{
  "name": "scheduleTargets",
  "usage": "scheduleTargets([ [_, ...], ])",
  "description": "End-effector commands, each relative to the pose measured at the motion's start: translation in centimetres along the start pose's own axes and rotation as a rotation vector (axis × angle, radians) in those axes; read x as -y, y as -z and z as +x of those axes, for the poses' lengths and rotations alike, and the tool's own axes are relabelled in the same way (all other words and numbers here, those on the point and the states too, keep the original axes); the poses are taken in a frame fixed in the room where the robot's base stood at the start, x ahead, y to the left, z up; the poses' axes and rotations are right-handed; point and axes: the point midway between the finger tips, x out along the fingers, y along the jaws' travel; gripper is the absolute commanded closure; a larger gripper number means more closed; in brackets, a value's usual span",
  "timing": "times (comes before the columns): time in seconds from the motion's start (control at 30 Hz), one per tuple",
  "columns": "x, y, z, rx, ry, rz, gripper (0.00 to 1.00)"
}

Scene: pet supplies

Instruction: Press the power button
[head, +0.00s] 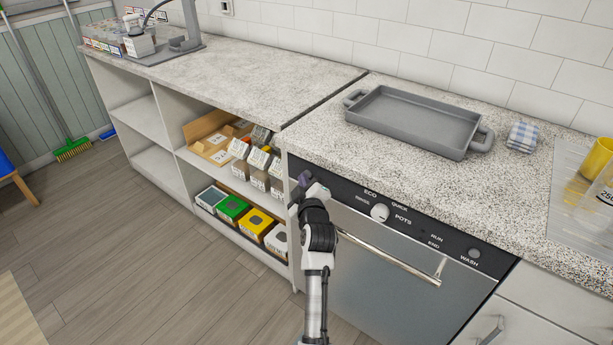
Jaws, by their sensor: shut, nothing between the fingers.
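A dishwasher (375,270) with a steel front and a bar handle (390,252) stands under the speckled counter. Its dark control panel (340,190) has a round pale knob (379,212) amid labels such as ECO, QUICK, RINSE and POTS. A small round grey button (474,253) sits at the panel's right end by WASH. I see no label that reads power. My gripper (304,179) is shut and empty at the panel's left end. It hides that part of the panel, and I cannot tell whether it touches anything there.
A grey baking tray (415,120) and a checked cloth (522,136) lie on the counter above. A drying mat (570,205) with a yellow cup (598,158) is at the right. Open shelves (160,150) with boxes stand to the left.

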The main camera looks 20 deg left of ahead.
Motion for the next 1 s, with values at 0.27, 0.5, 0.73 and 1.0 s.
scheduleTargets([
  [0.27,0.0,0.0,0.0,0.000,0.000,0.000,1.00],
  [0.5,0.5,0.6,-0.8,0.001,0.000,-0.001,1.00],
  [0.73,0.6,0.6,-0.9,0.000,0.000,0.000,1.00],
  [1.0,1.3,1.5,-1.9,0.000,0.002,-0.001,1.00],
])
